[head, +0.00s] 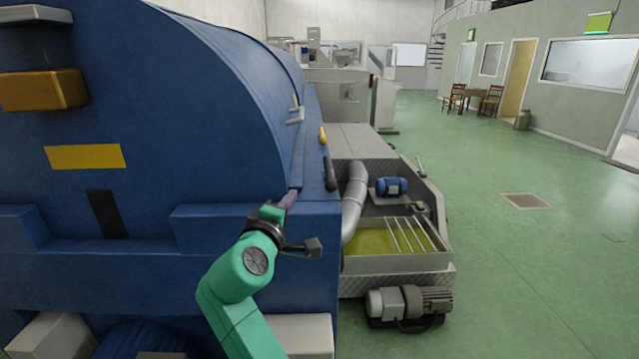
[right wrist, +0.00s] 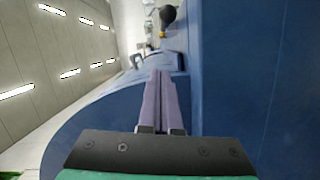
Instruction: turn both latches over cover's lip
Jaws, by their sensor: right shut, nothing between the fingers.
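The large blue machine has a curved blue cover (head: 240,90) whose edge runs along its right side. A dark-handled lever (head: 330,174) and, farther back, a yellow-handled one (head: 323,135) sit on the ledge beside that edge; they look like the latches. In the right wrist view a black knob (right wrist: 167,14) and a small yellow part (right wrist: 162,35) show past the fingertips. My right gripper (head: 289,197) is shut and empty at the near end of the cover's edge, short of the dark handle. Its purple fingers (right wrist: 160,75) lie together. Whether they touch the cover is unclear. My left gripper is out of view.
A grey handle-like bracket (head: 296,115) stands on the cover's edge. Right of the machine is a lower metal unit (head: 400,264) with a pipe (head: 354,205), a grating and a motor (head: 410,303).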

